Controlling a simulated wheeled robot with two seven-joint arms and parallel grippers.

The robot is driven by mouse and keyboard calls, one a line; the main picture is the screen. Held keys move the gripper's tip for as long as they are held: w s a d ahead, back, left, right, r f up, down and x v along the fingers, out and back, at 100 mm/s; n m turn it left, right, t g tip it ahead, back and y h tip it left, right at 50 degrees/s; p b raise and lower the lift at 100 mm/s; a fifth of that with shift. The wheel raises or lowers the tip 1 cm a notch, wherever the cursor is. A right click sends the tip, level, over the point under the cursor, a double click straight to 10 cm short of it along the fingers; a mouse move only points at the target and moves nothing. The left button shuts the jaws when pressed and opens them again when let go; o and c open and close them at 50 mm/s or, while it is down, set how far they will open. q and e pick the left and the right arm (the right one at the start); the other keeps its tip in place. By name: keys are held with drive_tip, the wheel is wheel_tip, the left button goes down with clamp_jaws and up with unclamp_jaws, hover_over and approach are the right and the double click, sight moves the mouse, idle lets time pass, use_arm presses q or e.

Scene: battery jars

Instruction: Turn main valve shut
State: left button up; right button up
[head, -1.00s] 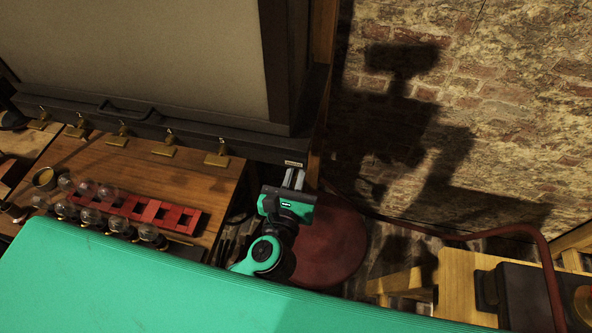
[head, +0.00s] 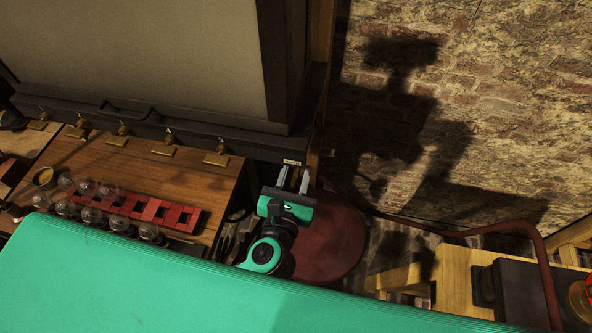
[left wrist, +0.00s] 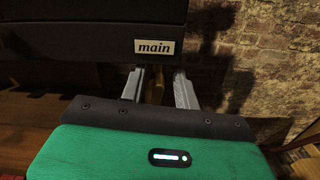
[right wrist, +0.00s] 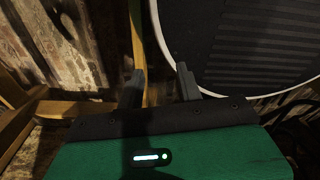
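A "main" label (left wrist: 155,47) is on the front of the dark cabinet base, and the same small plate shows in the head view (head: 292,162). The main valve itself cannot be made out clearly. A narrow dark shape lies between my left fingers just below the label, and I cannot tell what it is. My left gripper (head: 294,174) is at the base's right corner, fingers apart, just under the label in the left wrist view (left wrist: 160,76). My right gripper (right wrist: 160,75) is open and empty, outside the head view.
Several brass taps (head: 163,150) line the cabinet base. A red rack (head: 150,209) and glass jars (head: 91,215) stand on the wooden bench (head: 95,165). A round red stool-like top (head: 335,240) is beside my left arm. A dark red pipe (head: 490,230) runs right along the brick wall.

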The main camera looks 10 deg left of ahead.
use_arm(q)
drive_tip(key=s+b, duration=0.5)
drive_tip(key=s, duration=0.8)
